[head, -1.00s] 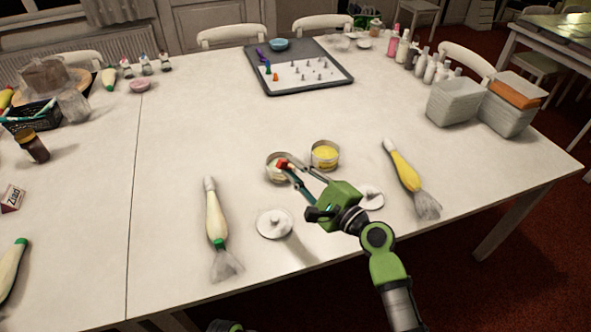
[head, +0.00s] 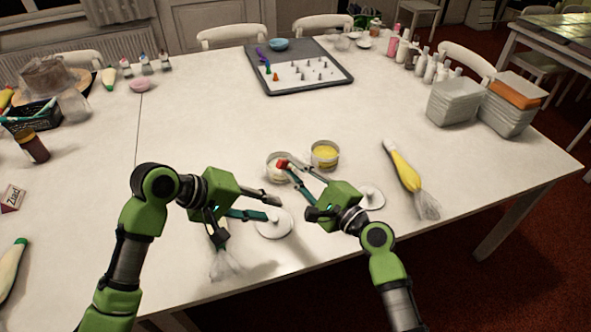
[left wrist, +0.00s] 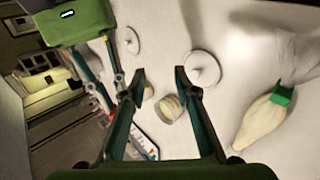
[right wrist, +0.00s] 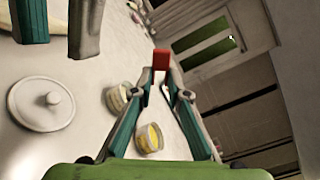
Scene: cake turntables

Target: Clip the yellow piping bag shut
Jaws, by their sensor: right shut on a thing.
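The yellow piping bag (head: 405,172) lies on the table at the right, its clear crumpled end toward the front edge; no clip shows on it. My right gripper (head: 291,166) is shut on a small red clip (head: 282,163), held left of the yellow bag and over the pots. The red clip also shows between the fingertips in the right wrist view (right wrist: 161,60). My left gripper (head: 273,209) is open and empty, with its fingers over a white lid (head: 275,230). A cream piping bag with a green clip (left wrist: 263,124) shows in the left wrist view; my left arm mostly hides it in the head view.
An open pot with yellow contents (head: 325,155) and a second pot (head: 276,174) stand mid-table. Another white lid (head: 373,199) lies near my right gripper. Grey containers (head: 455,103) and bottles stand at the right, a tray (head: 345,84) at the back. The table centre behind the pots is clear.

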